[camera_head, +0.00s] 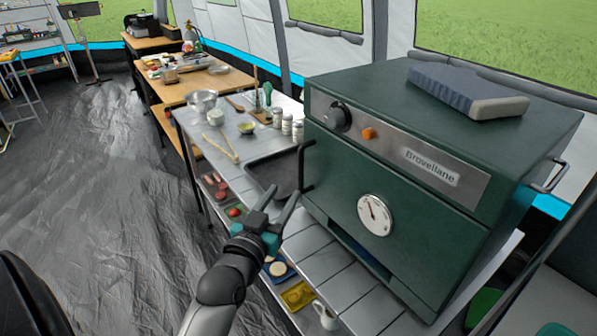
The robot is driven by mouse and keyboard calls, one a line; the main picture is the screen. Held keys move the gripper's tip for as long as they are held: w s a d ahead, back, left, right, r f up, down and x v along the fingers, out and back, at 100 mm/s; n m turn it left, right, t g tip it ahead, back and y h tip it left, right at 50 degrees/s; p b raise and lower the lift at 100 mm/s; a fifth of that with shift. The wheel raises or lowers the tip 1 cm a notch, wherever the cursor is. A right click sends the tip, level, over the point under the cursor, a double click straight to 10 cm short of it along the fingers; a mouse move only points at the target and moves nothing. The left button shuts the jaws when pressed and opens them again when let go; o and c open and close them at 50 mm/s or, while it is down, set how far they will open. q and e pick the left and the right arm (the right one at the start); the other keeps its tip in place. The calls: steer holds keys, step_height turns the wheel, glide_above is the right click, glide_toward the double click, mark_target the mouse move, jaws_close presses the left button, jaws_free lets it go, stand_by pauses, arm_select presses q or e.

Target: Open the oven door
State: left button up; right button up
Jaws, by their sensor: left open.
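The dark green oven (440,232) stands on a slatted metal table at the right. Its front door (335,170) carries a round white dial (375,215) and looks shut. A dark bar handle (304,166) stands out at the door's left edge. My left gripper (281,198) is open and empty, in front of the oven and just below and left of this handle. Its fingers point up toward the handle, and I see no contact with it. My right gripper is out of view.
A grey-blue block (468,90) lies on the oven's top. Left of the oven, the table holds a dark tray (273,172), several jars (287,125), and a metal bowl (202,100). A lower shelf holds a yellow item (298,295) and a white jug (326,315). The dark floor (90,190) at left is clear.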

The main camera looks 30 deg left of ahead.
mark_target(300, 168)
arm_select(q)
steer(key=w, duration=0.3)
steer(key=w+a+b, duration=0.1)
steer(key=w, duration=0.2)
steer(key=w+a, duration=0.1)
steer(key=w, duration=0.2)
steer(key=shift+w, duration=0.3)
steer(key=shift+c, duration=0.2)
jaws_close()
stand_by(0.9)
